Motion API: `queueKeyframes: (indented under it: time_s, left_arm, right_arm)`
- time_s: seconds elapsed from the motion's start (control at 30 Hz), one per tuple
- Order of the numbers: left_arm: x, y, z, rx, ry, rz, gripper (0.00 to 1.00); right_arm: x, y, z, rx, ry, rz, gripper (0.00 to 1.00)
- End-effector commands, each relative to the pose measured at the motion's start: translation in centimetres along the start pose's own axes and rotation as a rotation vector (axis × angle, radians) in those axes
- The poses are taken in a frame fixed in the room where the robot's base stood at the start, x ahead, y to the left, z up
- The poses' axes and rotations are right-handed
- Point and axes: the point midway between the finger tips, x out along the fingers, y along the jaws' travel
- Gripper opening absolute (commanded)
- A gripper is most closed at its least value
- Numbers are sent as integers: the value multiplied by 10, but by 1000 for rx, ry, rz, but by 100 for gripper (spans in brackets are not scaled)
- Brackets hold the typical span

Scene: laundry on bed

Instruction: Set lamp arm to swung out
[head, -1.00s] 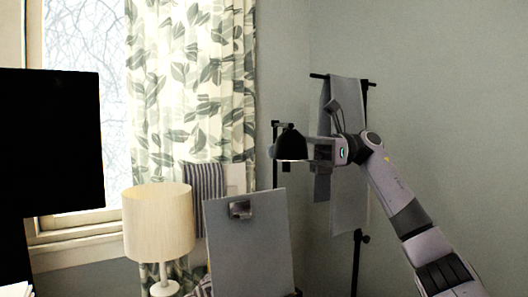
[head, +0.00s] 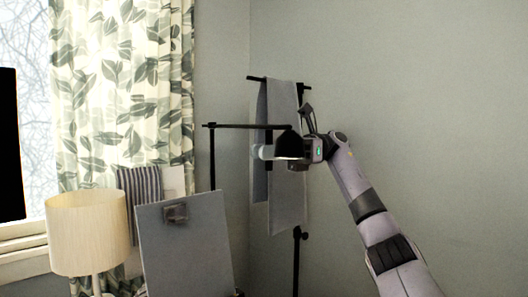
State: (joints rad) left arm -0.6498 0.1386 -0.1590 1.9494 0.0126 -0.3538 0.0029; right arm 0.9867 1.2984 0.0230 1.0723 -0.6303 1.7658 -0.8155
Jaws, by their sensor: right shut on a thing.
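The black lamp has a thin upright post (head: 212,165) and a horizontal lamp arm (head: 245,126) at its top. The arm reaches out to the right of the post and ends at a dark, dome-shaped lamp head (head: 288,142) with a lit underside. My right gripper (head: 297,160) is shut on the lamp head from its right side. The fingertips are partly hidden by the shade and too dark to make out fully. My left gripper is not in view.
A stand with grey cloth (head: 289,205) hangs directly behind the lamp head. A grey clipboard-like panel (head: 185,245) stands in front of the post. A cream table lamp (head: 88,232) is at left, before a leaf-patterned curtain (head: 125,90). The right wall side is open.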

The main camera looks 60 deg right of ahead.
Motion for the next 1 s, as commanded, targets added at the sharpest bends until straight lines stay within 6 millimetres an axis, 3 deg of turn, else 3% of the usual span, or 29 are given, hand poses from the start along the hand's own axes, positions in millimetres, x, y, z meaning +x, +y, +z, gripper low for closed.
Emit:
queueKeyframes:
  time_s: [0.17,0.2,0.23,0.6,1.0]
  left_arm:
    - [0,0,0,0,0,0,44]
    - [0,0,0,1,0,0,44]
    - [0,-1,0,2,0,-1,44]
    - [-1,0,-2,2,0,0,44]
    - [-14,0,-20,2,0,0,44]
  right_arm:
    - [-4,0,2,-2,-2,-11,0]
    - [-4,0,2,-2,-3,-11,34]
    - [-4,0,2,-2,-3,-11,38]
    - [-6,0,2,-1,-3,-8,38]
    - [-56,1,6,0,-5,-12,38]
